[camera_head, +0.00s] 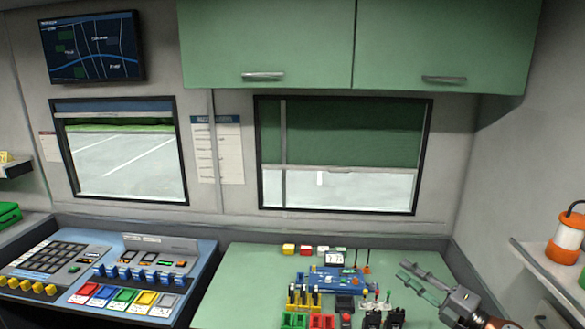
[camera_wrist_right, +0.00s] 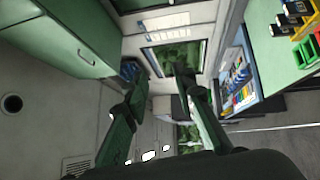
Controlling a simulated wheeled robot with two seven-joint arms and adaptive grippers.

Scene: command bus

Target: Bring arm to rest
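My right gripper (camera_head: 424,282) shows at the lower right of the head view, above the right part of the green worktop (camera_head: 245,285). Its two fingers point left and stand apart with nothing between them. In the right wrist view the two dark green fingers (camera_wrist_right: 160,90) are spread wide, with the bus interior behind them. My left gripper is not in the head view.
The worktop holds a blue board (camera_head: 340,282), green and red bins (camera_head: 293,320) and black radios (camera_head: 394,318). A control console (camera_head: 105,270) stands at left. An orange lantern (camera_head: 567,238) sits on the right shelf. Green cabinets (camera_head: 265,45) hang above the window.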

